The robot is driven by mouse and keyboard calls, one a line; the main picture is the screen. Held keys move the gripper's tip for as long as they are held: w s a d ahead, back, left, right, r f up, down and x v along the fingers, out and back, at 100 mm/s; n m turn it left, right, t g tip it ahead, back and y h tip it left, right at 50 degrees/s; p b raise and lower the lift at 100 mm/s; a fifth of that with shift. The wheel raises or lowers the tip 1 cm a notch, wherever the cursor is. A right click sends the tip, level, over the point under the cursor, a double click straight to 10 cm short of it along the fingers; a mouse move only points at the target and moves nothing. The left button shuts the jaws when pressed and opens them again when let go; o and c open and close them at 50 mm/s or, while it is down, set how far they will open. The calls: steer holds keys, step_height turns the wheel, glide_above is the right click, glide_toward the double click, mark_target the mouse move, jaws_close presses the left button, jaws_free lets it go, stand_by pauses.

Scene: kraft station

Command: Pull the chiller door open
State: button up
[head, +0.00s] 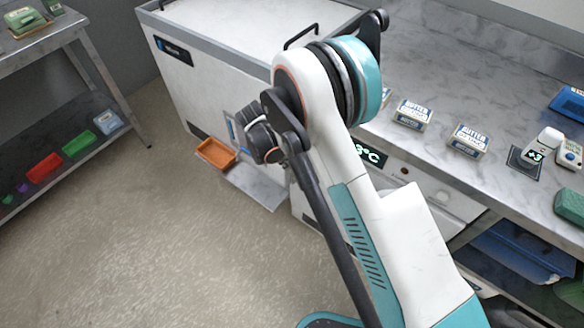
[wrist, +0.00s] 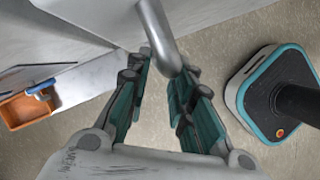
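The chiller front is mostly behind my arm in the head view; its lit temperature display (head: 371,155) shows below the counter edge. In the wrist view a grey metal handle bar (wrist: 158,32) comes down from the top, and its rounded end lies between my fingertips. My gripper (wrist: 166,72) is open, with one teal-padded finger on each side of the bar. There is a gap at the left finger; I cannot tell whether the right finger touches. The head view does not clearly show the fingers or the handle. Whether the door is ajar is hidden.
A white chest freezer (head: 185,80) stands at the back. An orange bin (head: 216,153) sits low beside it and also shows in the wrist view (wrist: 25,108). The counter (head: 480,95) holds butter boxes. A shelf rack (head: 60,115) is at left. Floor between is clear.

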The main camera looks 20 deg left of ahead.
steer(key=shift+b+x, duration=0.6)
steer(key=shift+x, duration=1.65)
jaws_close()
